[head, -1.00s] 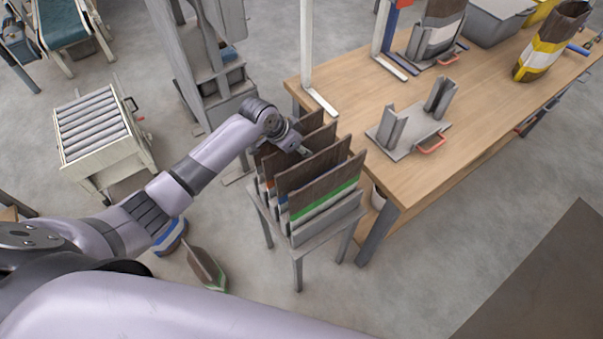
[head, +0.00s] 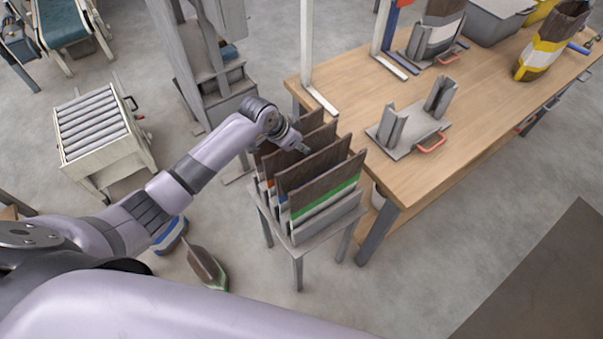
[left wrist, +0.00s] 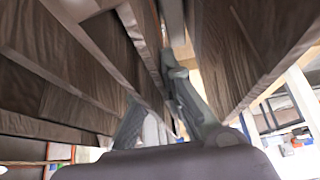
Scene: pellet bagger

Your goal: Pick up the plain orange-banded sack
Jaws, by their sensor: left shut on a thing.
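Several flat brown sacks stand upright in a grey rack (head: 325,222) beside the wooden table. The plain orange-banded sack (head: 271,184) is in the middle of the row; only a sliver of its orange band shows at its left edge. A green-banded sack (head: 328,192) stands in front, with a blue band (head: 284,204) just behind it. My left gripper (head: 302,148) is at the top edge of the orange-banded sack and shut on it. In the left wrist view the gripper fingers (left wrist: 165,115) reach between brown sack walls; most of the gripped sack is hidden. My right gripper is out of view.
Table (head: 420,185) holds a grey bracketed stand (head: 410,140), a white-banded sack (head: 440,35) and a yellow-banded sack (head: 545,55). A roller conveyor (head: 95,125) stands left. A green-edged sack (head: 207,268) lies on the floor.

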